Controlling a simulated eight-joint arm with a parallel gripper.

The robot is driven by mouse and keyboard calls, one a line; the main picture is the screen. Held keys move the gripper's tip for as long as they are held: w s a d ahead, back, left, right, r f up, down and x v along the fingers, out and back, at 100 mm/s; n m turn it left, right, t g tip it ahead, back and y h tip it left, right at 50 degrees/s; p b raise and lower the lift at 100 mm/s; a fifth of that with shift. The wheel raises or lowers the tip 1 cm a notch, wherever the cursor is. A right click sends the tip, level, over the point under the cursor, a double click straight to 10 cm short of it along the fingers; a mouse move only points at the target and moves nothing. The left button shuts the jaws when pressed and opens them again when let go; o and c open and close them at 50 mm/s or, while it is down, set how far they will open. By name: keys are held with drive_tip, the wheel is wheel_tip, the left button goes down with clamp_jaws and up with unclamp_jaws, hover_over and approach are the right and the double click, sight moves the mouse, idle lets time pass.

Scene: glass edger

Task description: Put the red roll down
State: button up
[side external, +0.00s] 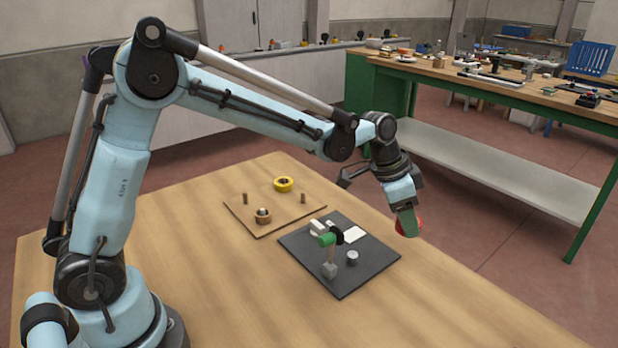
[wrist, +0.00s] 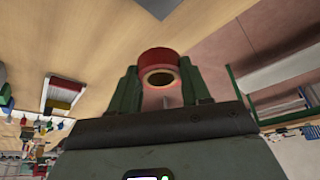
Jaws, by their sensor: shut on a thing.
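The red roll (wrist: 157,55) sits between the two green fingers of my gripper (wrist: 160,80) in the wrist view, its round opening facing the camera. In the side view my gripper (side external: 406,224) points down near the table's right edge, and part of the red roll (side external: 416,225) shows beside the fingers. The fingers are shut on the roll and hide some of it. The roll seems to hang in the air, but its exact height over the table is hard to tell.
The wooden table (side external: 225,285) has a dark mat (side external: 345,285) with a green-topped device and small parts. A brown board (side external: 245,222) with pegs and a yellow roll (side external: 284,184) lies to its left. A green-legged workbench (side external: 500,90) stands behind. Front tabletop is clear.

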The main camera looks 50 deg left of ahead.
hover_over(394, 238)
drive_tip(key=s, duration=0.1)
drive_tip(key=f, duration=0.2)
drive_tip(key=a+f, duration=0.1)
drive_tip(key=f, duration=0.1)
drive_tip(key=shift+f, duration=0.3)
drive_tip(key=shift+d+f, duration=0.1)
drive_tip(key=shift+f, duration=1.8)
drive_tip(key=o, duration=0.9)
drive_tip(key=shift+f, duration=0.15)
drive_tip(key=shift+c, duration=0.2)
